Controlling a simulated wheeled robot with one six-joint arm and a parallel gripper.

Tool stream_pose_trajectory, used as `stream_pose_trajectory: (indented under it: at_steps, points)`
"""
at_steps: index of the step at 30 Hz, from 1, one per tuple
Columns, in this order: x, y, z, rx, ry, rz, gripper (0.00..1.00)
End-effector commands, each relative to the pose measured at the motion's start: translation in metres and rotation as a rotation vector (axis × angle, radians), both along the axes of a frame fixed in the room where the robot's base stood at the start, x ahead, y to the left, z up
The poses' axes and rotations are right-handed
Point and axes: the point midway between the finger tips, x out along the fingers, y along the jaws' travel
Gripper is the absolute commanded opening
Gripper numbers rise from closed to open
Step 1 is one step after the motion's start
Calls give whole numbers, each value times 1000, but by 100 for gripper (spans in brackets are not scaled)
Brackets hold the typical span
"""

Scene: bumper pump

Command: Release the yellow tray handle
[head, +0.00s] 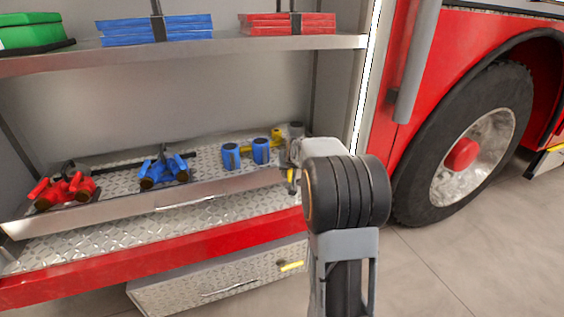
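A small yellow piece (291,178), which looks like the yellow tray handle, shows at the right end of the metal tray's front lip (130,212). My gripper (290,160) is right at this yellow piece, at the tray's right end. My wrist and arm hide most of the gripper, so I cannot see whether its fingers touch or close on the handle. The tray holds red fittings (65,190), blue fittings (165,168) and two blue cylinders (246,153). Yellow fittings (276,136) stand beside them, partly behind my gripper.
Blue (155,31) and red (290,24) stacks and a green case (35,33) sit on the upper shelf (220,48). A lower drawer (220,285) has its own yellow latch (291,266). A large wheel (470,145) stands at right. The floor (450,270) there is clear.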

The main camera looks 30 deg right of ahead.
Motion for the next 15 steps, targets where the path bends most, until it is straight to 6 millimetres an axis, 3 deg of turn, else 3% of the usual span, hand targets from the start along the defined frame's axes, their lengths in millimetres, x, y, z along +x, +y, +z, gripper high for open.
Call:
stream_pose_trajectory:
  at_steps: [15]
  points:
    - [-2,-3,-1,-17,5,-5,0]
